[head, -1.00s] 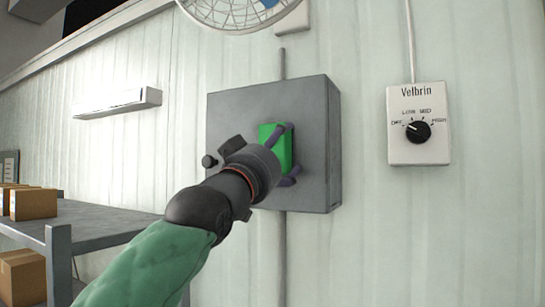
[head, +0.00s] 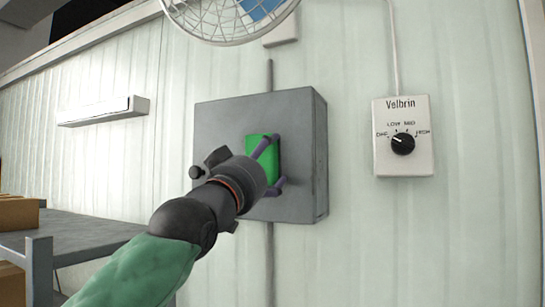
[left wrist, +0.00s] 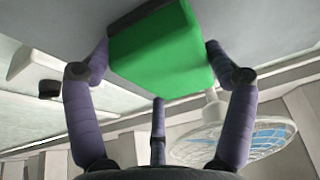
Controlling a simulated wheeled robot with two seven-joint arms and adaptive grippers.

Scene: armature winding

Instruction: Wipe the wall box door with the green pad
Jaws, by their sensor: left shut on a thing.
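The grey wall box (head: 225,115) is mounted on the wall, its door facing me and shut. My left gripper (head: 272,162) is shut on the green pad (head: 264,148) in front of the door. In the left wrist view the green pad (left wrist: 165,55) sits between the purple fingers, with its dark backing edge toward the grey door surface (left wrist: 262,25). The pad is at or very near the door; I cannot tell whether it touches. My right gripper is not in view.
A white Velbrin dial box (head: 404,160) is on the wall to the right. A fan (head: 225,20) hangs above the wall box. A grey shelf (head: 80,238) with cardboard boxes (head: 18,213) stands at the left. A white wall unit (head: 103,111) is further back.

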